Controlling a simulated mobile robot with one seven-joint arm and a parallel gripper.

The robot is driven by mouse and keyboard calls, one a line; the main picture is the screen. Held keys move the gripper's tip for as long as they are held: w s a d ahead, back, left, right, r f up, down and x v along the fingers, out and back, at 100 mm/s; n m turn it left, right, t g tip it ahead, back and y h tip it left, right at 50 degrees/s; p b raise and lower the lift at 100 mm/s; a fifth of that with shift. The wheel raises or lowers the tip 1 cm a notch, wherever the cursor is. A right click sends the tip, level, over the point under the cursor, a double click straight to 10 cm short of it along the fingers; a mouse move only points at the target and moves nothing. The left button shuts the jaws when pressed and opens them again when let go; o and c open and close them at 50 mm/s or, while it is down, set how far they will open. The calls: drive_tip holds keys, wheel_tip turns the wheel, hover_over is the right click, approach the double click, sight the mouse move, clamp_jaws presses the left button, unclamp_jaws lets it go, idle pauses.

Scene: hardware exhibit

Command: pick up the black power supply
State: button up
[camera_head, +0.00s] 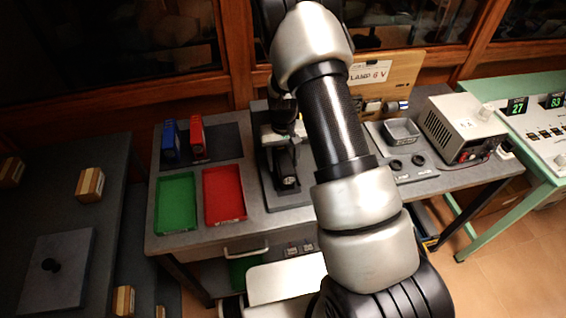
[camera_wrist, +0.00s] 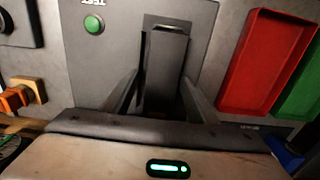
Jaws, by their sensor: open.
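A black upright block, which looks like the black power supply (camera_wrist: 166,62), stands on a grey test plate (camera_wrist: 95,60) in the wrist view. My gripper (camera_wrist: 160,88) is open, with one finger on each side of the block's near part. I cannot tell whether the fingers touch it. In the head view my gripper (camera_head: 283,142) points down over the dark plate at the middle of the bench. The black block (camera_head: 286,172) shows there only as a dark shape below it, partly hidden by the gripper and arm.
A green tray (camera_head: 176,202) and a red tray (camera_head: 224,193) lie left of the plate, with blue (camera_head: 170,140) and red (camera_head: 197,137) boxes behind. A light-cased bench instrument (camera_head: 462,125) and a small grey tray (camera_head: 401,131) stand right. A wooden board (camera_head: 390,75) stands behind.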

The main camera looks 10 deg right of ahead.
clamp_jaws()
drive_tip(key=shift+r, duration=0.1)
drive_tip(key=shift+r, duration=0.15)
